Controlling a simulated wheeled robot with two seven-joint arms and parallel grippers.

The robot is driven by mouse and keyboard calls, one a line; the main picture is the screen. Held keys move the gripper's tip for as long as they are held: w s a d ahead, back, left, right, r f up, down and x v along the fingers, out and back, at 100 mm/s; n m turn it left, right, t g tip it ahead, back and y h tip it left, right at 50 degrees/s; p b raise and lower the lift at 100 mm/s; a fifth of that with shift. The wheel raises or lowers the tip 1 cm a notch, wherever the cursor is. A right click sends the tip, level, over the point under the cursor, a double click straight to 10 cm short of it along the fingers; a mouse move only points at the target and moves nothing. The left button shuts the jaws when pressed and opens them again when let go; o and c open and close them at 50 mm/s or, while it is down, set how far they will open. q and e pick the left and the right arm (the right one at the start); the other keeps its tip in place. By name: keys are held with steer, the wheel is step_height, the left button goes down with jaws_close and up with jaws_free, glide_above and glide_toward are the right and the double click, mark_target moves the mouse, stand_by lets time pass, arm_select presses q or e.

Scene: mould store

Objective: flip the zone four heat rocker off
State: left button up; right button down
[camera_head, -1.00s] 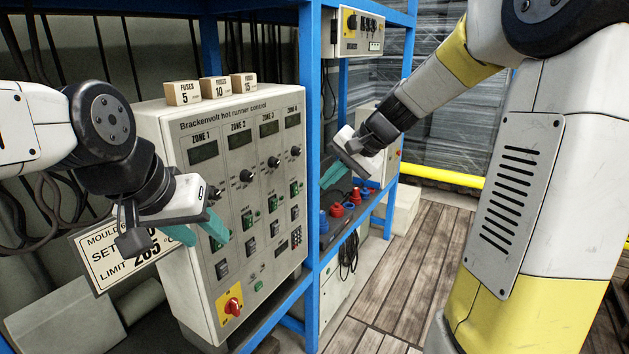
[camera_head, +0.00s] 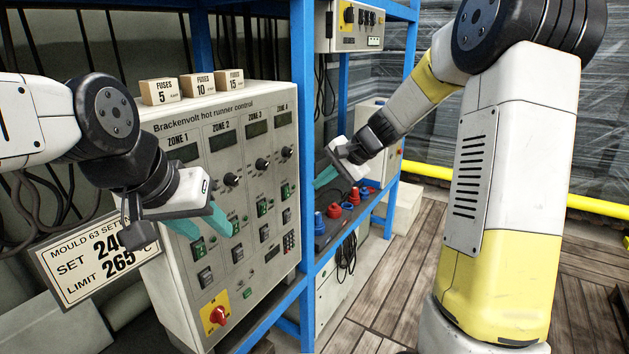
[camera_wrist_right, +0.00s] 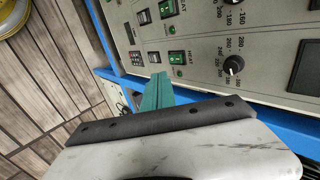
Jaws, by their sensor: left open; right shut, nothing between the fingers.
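The zone four heat rocker (camera_head: 286,192) is a green rocker below the zone 4 knob (camera_head: 287,152) on the hot runner control cabinet (camera_head: 235,200). In the right wrist view the rocker (camera_wrist_right: 177,57) looks lit green, with a dark rocker (camera_wrist_right: 154,57) beside it. My right gripper (camera_head: 325,178) is shut and empty, right of the cabinet's front in the head view. Its teal fingertips (camera_wrist_right: 158,80) show just below the rocker in the wrist view, and I see no contact. My left gripper (camera_head: 207,230) is open and empty in front of the zone 1 and 2 columns, hiding part of them.
Fuse boxes (camera_head: 198,85) stand on the cabinet top. A red rotary switch (camera_head: 218,315) is low on the panel. A blue rack post (camera_head: 307,130) stands beside the cabinet's right edge. A settings sign (camera_head: 95,260) hangs at left. Red and blue connectors (camera_head: 335,210) sit on the shelf.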

mark_target(287, 195)
steer(key=a+r+x, duration=0.1)
steer(key=x, duration=0.9)
steer(key=shift+w+a, duration=0.2)
steer(key=shift+w, duration=0.3)
steer(key=shift+f, duration=0.1)
steer(key=shift+f, duration=0.1)
steer(key=shift+a+f, duration=0.1)
steer(key=shift+a, duration=0.05)
steer(key=shift+w, duration=0.1)
steer(key=shift+r, duration=0.85)
